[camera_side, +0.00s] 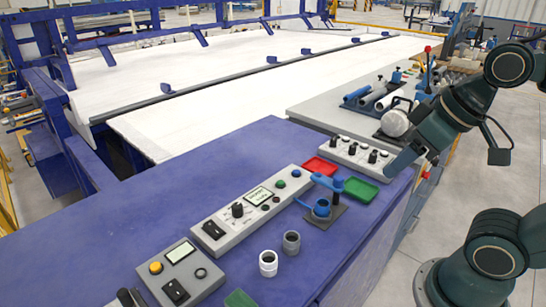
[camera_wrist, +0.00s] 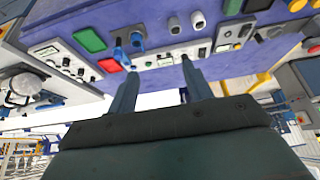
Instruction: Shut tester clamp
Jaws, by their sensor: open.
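The tester clamp (camera_side: 337,196) stands on a small dark base near the front right edge of the blue table, with a blue bar on its upright and a blue ring-like part below. I cannot tell for sure whether it is open or shut. It also shows in the wrist view (camera_wrist: 138,40), upside down, beyond my fingers. My gripper (camera_side: 398,163) is in the air to the right of the clamp, apart from it. In the wrist view my gripper (camera_wrist: 160,68) has its two fingers spread with nothing between them.
A red tray (camera_side: 320,166) and a green tray (camera_side: 361,189) lie beside the clamp. A grey pipe piece (camera_side: 291,243) and a white one (camera_side: 268,263) stand in front of it. A long control panel (camera_side: 248,207) lies to its left. A switch panel (camera_side: 356,154) sits behind the trays.

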